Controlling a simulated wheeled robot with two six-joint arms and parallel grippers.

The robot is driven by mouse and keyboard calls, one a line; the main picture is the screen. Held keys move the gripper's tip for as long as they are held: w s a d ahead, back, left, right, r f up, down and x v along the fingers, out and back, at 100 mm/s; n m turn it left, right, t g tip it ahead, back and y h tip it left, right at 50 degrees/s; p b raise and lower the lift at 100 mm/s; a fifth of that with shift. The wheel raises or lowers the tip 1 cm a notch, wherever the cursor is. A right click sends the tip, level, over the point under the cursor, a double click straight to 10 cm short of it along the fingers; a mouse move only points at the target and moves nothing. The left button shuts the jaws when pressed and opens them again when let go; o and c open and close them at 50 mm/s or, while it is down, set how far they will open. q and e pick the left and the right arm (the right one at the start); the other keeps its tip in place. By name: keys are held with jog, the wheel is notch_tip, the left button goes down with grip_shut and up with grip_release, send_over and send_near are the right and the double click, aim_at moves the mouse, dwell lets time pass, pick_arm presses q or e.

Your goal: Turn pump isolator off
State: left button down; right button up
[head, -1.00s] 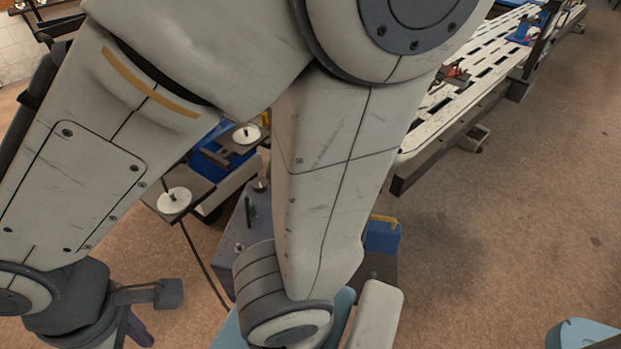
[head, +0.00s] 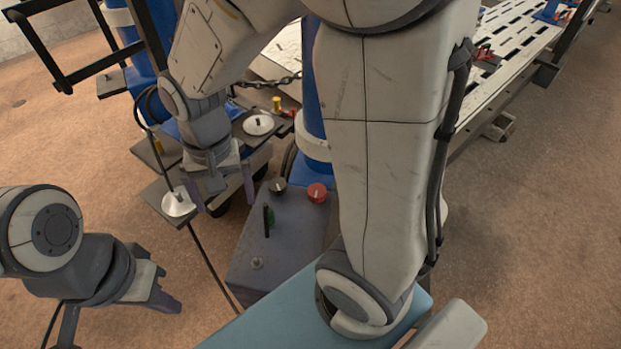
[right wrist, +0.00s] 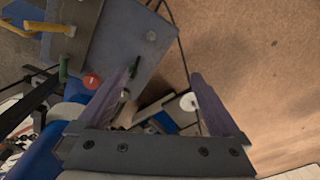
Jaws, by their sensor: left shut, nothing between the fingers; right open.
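A grey-purple control box (head: 250,285) stands on the floor below me. Its top carries a red knob (head: 317,193), a black knob (head: 277,185), a dark green lever (head: 267,221) and a small silver toggle (head: 257,263). I cannot read which is the pump isolator. My right gripper (head: 222,198) is open and empty, left of the black knob and apart from it. In the right wrist view the box top (right wrist: 150,58) and red knob (right wrist: 92,81) show beyond the left finger. My left gripper (head: 170,300) is shut and empty at lower left, away from the box.
White discs on dark plates (head: 178,203) (head: 258,124) stand beside my right gripper. A blue post (head: 312,90) and a chain (head: 268,82) are behind. A slotted pale bench (head: 520,35) runs along the upper right. Brown floor is open at left and right.

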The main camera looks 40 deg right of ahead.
jog(key=w+d+f+m+b, duration=0.2)
jog(key=w+d+f+m, duration=0.55)
jog(key=d+m, duration=0.3)
jog(key=m+b, duration=0.3)
jog(key=m, duration=0.8)
send_over(317, 191)
notch_tip(317, 191, down, 12)
pick_arm(q)
notch_tip(317, 191, down, 6)
jog(key=shift+f, duration=0.25)
pick_arm(e)
jog(key=shift+h, duration=0.3)
notch_tip(317, 191, down, 10)
jog(key=shift+w+f, duration=0.1)
jog(key=c, duration=1.3)
